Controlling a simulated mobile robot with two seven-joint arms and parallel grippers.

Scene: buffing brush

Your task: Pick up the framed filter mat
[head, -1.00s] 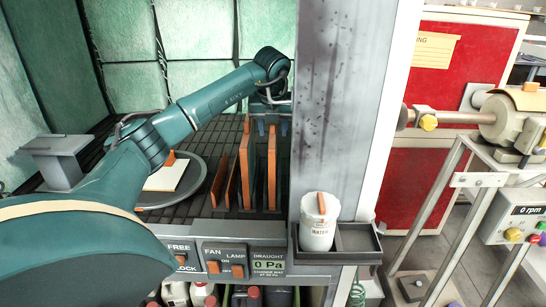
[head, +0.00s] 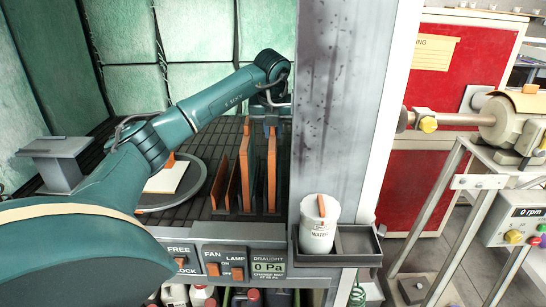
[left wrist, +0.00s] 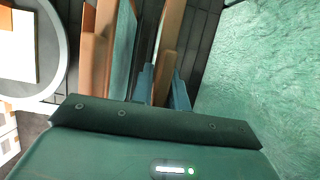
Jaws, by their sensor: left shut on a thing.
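Several thin, brown-framed panels stand upright on the dark slatted floor of the booth. The framed filter mat (head: 271,170) is the rightmost of them, seen edge-on. My left gripper (head: 271,127) is above it, with its blue-grey fingers shut on its top edge. In the left wrist view the fingers (left wrist: 163,88) lie on either side of the brown frame (left wrist: 169,48). The mat stands upright on the floor. Its filter face is mostly hidden. My right gripper is in neither view.
A round grey plate (head: 196,190) with a white tile (head: 168,176) lies further left. The booth's grey pillar (head: 340,90) is close on the right. A white water pot (head: 318,228) stands at the front.

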